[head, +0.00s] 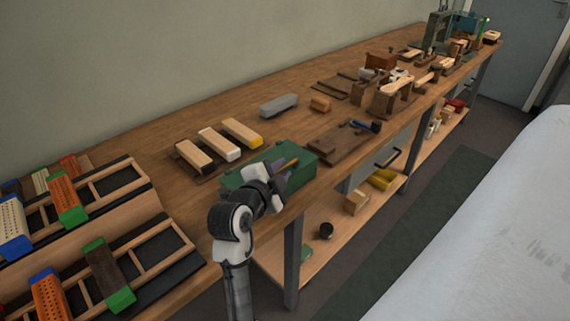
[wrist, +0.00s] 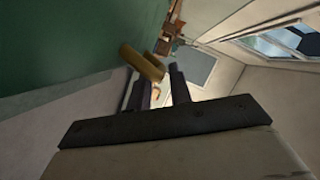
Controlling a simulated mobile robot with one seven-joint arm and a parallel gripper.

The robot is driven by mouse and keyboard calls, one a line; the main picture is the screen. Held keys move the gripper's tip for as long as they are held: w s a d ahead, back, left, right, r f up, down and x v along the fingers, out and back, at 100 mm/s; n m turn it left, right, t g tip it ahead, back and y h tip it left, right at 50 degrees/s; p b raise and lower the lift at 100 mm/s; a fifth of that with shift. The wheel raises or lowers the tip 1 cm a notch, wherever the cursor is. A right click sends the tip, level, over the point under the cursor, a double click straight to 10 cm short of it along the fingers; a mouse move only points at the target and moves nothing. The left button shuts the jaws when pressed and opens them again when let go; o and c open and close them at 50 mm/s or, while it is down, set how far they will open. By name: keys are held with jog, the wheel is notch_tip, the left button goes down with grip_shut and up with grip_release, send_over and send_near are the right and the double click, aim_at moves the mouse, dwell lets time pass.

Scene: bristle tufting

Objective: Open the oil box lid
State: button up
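The green oil box (head: 305,155) stands near the front edge of the workbench, and its top looks closed. A brass-coloured bar (head: 288,165) shows at the box's front side. My gripper (head: 279,173) is at this front side, close to the bar, and my arm hides part of the box. In the wrist view a green surface (wrist: 50,40) fills the upper left, and the bar (wrist: 142,62) lies just beyond the fingertips. The two dark fingers (wrist: 157,88) are apart with nothing seen between them. Whether they touch the bar I cannot tell.
Several brush blocks (head: 219,144) lie behind and left of the box. Racks with coloured blocks (head: 66,200) stand at left. A lower shelf (head: 335,228) runs under the bench (head: 222,103).

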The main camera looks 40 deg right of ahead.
jog(key=shift+x, duration=1.35)
jog(key=shift+c, duration=0.4)
grip_shut()
